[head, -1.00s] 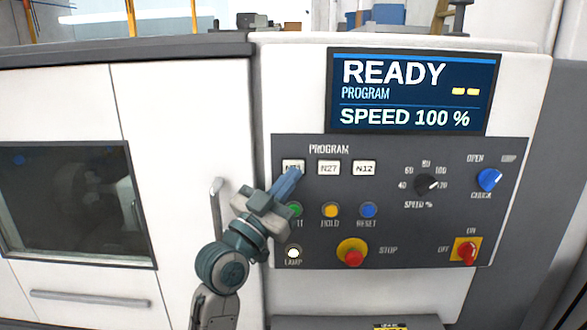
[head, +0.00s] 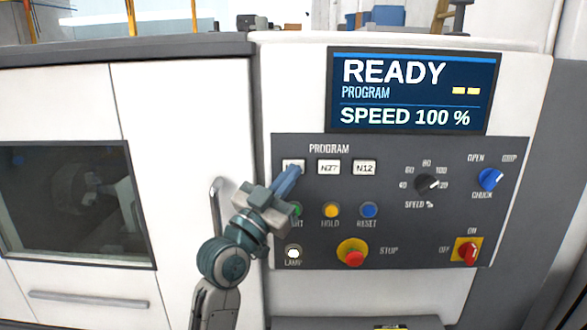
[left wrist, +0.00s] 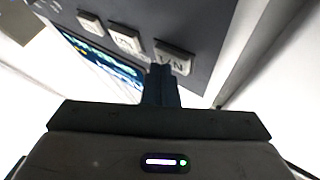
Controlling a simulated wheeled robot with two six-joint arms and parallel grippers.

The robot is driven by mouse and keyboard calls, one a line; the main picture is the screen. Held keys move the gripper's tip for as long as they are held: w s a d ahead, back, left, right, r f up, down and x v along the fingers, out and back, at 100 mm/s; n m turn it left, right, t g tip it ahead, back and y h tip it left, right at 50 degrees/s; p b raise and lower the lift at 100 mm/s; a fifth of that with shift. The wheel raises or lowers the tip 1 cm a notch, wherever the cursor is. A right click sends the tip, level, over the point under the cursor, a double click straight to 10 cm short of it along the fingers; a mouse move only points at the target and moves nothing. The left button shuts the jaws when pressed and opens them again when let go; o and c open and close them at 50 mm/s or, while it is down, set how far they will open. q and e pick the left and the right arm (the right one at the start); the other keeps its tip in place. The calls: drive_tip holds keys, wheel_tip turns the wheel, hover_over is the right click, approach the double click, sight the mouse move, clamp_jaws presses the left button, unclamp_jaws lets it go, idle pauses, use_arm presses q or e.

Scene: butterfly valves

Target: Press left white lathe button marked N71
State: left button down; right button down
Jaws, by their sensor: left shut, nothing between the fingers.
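The left white program button (head: 291,164) is the leftmost of three white buttons on the lathe's dark panel. My left gripper's fingers cover most of its label in the head view. In the left wrist view the same button (left wrist: 174,57) shows just beyond the fingertips, with part of its marking visible. My left gripper (head: 293,172) is shut and empty, its tips at or very near the button's lower part. I cannot tell whether they touch it. The left gripper also shows in the left wrist view (left wrist: 161,72). My right gripper is not in view.
The N27 button (head: 329,167) and N12 button (head: 364,167) sit to the right. Below are a yellow HOLD button (head: 331,210), a blue RESET button (head: 368,210) and a red STOP button (head: 354,258). The screen (head: 412,92) reads READY, with dashes for PROGRAM. A door handle (head: 216,205) stands left of my arm.

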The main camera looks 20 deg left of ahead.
use_arm(q)
drive_tip(key=shift+w, duration=0.2)
drive_tip(key=shift+s, duration=0.2)
idle(0.3)
drive_tip(key=shift+s+d, duration=0.25)
drive_tip(key=shift+s, duration=0.4)
drive_tip(key=s, duration=0.2)
drive_tip(key=s+d, duration=0.1)
drive_tip(key=s, duration=0.1)
drive_tip(key=shift+s+d, duration=0.15)
drive_tip(key=shift+s, duration=0.25)
idle(0.5)
